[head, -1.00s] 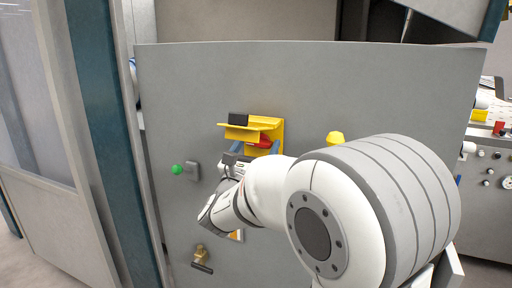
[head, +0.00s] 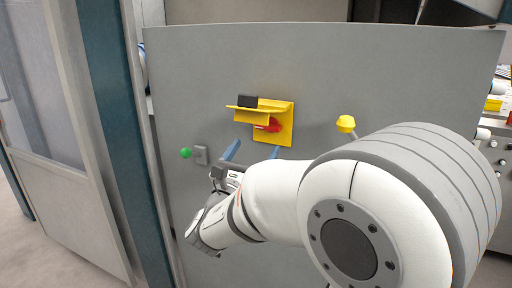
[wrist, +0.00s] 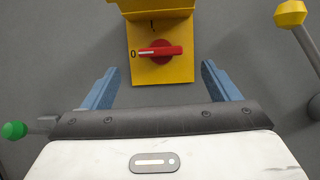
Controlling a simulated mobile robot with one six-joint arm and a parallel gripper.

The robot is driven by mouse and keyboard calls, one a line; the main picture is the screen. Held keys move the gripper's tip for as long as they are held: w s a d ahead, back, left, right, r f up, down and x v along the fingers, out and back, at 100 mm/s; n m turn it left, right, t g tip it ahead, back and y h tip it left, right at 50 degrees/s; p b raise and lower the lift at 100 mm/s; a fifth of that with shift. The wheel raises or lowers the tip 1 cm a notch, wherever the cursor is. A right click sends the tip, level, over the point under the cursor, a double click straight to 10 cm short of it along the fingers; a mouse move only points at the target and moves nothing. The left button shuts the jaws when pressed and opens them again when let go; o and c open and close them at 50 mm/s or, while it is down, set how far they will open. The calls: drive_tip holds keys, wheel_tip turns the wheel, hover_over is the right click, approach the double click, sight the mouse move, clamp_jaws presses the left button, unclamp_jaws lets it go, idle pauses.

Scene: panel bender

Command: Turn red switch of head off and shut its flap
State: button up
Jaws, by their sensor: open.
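The red switch (head: 268,126) sits on a yellow plate (head: 285,132) on the grey panel. In the wrist view the red switch (wrist: 160,51) lies level, its white mark pointing left at the 0. In the wrist view only the flap's lower part (wrist: 158,8) shows, at the top edge. My gripper (head: 253,151) is open and empty just below the switch, its blue fingers spread wider than the plate and apart from the switch.
A yellow-knobbed lever (head: 346,124) sticks out right of the switch, close to my arm. A green knob (head: 186,153) on a grey base stands out to the left. The grey panel (head: 210,70) is bare above the flap.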

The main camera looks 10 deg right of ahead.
drive_tip(key=s+d+f+m+g+y+p, duration=0.2)
drive_tip(key=s+d+f+m+g+p, duration=0.45)
drive_tip(key=s+d+m+g, duration=0.9)
drive_tip(key=s+a+f+m+y+p, duration=0.2)
drive_tip(key=s+a+f+m+y, duration=0.2)
drive_tip(key=s+a+m+y, duration=0.3)
drive_tip(key=a+m+y, duration=0.4)
drive_tip(key=m, duration=0.2)
drive_tip(key=shift+p, duration=0.35)
drive_tip(key=shift+a+m, duration=0.1)
drive_tip(key=shift+m, duration=0.15)
drive_tip(key=shift+c, duration=0.4)
